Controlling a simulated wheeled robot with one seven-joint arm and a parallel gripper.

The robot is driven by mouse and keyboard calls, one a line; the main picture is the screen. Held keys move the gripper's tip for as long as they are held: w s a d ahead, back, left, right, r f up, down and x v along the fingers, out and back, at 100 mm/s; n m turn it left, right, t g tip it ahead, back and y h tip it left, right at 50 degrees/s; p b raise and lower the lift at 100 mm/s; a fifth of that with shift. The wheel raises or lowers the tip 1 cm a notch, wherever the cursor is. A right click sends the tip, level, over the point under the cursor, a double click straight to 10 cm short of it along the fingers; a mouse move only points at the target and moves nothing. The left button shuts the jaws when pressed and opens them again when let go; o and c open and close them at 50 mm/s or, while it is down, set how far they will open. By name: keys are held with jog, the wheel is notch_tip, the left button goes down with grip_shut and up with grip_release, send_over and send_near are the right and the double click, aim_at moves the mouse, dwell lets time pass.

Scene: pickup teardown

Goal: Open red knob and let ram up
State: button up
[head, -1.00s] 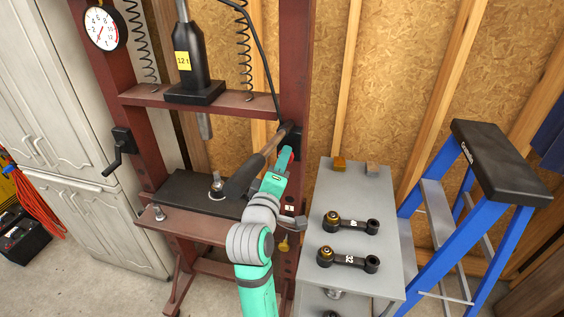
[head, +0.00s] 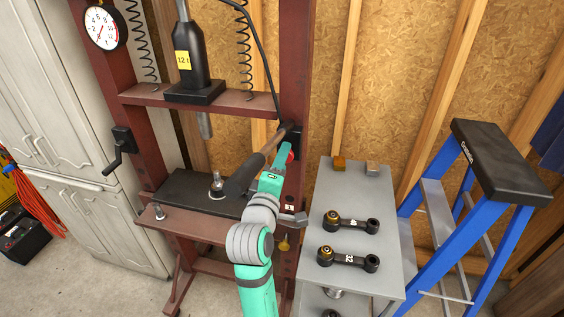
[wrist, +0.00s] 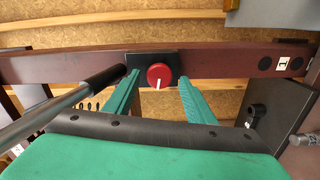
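The red knob (wrist: 159,76) sits on a black block on the press's red upright, its white pointer mark facing down in the wrist view. A sliver of it shows in the head view (head: 291,157), beside my fingers. My gripper (head: 284,151) is open. In the wrist view its green fingers (wrist: 158,80) stand apart, one on each side of the knob, with gaps visible between. The ram (head: 205,126) hangs below the crossbeam under the black 12 t cylinder (head: 190,65), above a dark plate (head: 185,190).
A black pump handle (head: 257,162) slants out close left of my gripper. A grey cart (head: 375,195) with two control arms (head: 350,222) stands to the right. A blue stepladder (head: 470,200) is farther right. A gauge (head: 103,29) is at upper left.

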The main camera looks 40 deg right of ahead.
jog(key=v, duration=1)
jog(key=shift+s+a, duration=0.2)
jog(key=shift+a, duration=0.1)
jog(key=s+a+f+t+y, duration=0.2)
jog(key=s+a+f+y, duration=0.2)
jog(key=a+f, duration=0.65)
jog(key=s+a+f+t+y, duration=0.25)
jog(key=a+f+y, duration=0.4)
jog(key=f, duration=0.65)
jog(key=s+a+f+m+y, duration=0.1)
jog(key=s+a, duration=0.4)
jog(key=s, duration=0.6)
jog(key=s+a+f+m+y, duration=0.2)
jog(key=s+a+f+m, duration=0.2)
jog(key=s, duration=0.8)
jog(key=shift+s+a+m+g, duration=0.2)
jog(key=shift+a+m+g, duration=0.35)
jog(key=shift+a, duration=0.25)
